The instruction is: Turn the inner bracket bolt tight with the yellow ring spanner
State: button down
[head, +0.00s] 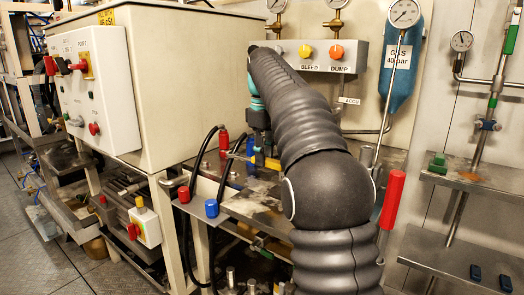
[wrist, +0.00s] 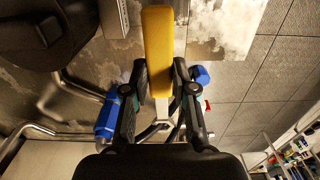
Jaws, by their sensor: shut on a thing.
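My gripper (wrist: 160,95) is shut on the yellow ring spanner (wrist: 158,45) in the wrist view. The yellow handle stands up between the two fingers, and a pale metal part of the spanner shows below it, partly hidden by the gripper body. In the head view my arm covers much of the middle, and a small yellow part (head: 267,163) shows beneath the wrist; I cannot tell whether it is the spanner. The inner bracket bolt cannot be made out in either view. I cannot tell whether the spanner's ring touches anything.
A beige cabinet with a control box (head: 95,90) stands left. A metal bench (head: 245,205) with red and blue fittings lies below my arm. A gauge panel (head: 310,55) and blue cylinder (head: 400,75) are behind. A red-handled lever (head: 392,200) stands right. Pipes crowd the wrist view.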

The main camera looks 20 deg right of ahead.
aim_at(264, 186)
jog(key=shift+f, duration=1.75)
jog(key=shift+r, duration=0.1)
jog(key=shift+s, duration=0.15)
jog(key=shift+f+b, duration=0.7)
jog(key=shift+f, duration=0.5)
jog(key=shift+s, duration=0.1)
